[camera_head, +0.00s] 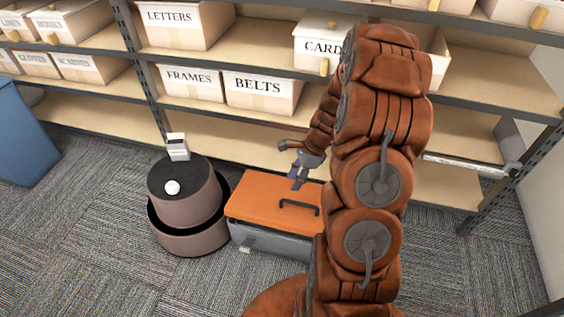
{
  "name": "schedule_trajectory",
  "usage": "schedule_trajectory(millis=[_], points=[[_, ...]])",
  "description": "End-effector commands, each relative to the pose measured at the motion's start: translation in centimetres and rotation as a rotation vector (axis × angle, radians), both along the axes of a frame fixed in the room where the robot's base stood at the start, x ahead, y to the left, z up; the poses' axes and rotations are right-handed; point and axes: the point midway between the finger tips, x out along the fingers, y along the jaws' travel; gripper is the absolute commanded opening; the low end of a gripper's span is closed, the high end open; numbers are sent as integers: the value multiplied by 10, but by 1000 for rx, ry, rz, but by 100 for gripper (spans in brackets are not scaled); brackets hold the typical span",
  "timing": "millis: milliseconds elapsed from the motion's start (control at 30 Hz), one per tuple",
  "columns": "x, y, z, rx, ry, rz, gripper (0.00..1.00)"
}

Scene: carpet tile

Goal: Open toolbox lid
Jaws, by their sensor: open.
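The toolbox (272,246) sits on the carpet in front of the shelves. Its body is grey and its flat orange lid (258,196) looks shut. A dark handle (300,206) stands on the lid's right half. My gripper (296,184) is open and hangs above the lid, just beyond the handle in the picture. Its jaws look empty; I cannot tell whether the tips touch the lid. My arm hides the toolbox's right end.
A round brown step stool (186,213) stands close to the toolbox's left side, with a small white box and a white ball on top. Shelves (250,117) with labelled boxes rise behind. A blue bin (22,130) is at far left. Carpet at front left is clear.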

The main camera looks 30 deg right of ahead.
Motion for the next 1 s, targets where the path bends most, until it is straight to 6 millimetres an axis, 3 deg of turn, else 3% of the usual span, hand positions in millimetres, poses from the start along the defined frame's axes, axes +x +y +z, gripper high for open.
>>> schedule_trajectory(millis=[100,600,1000], points=[[0,9,21,-9,-15,56,41],[-9,47,87,-33,-61,283,41],[-14,57,102,-39,-74,348,41]])
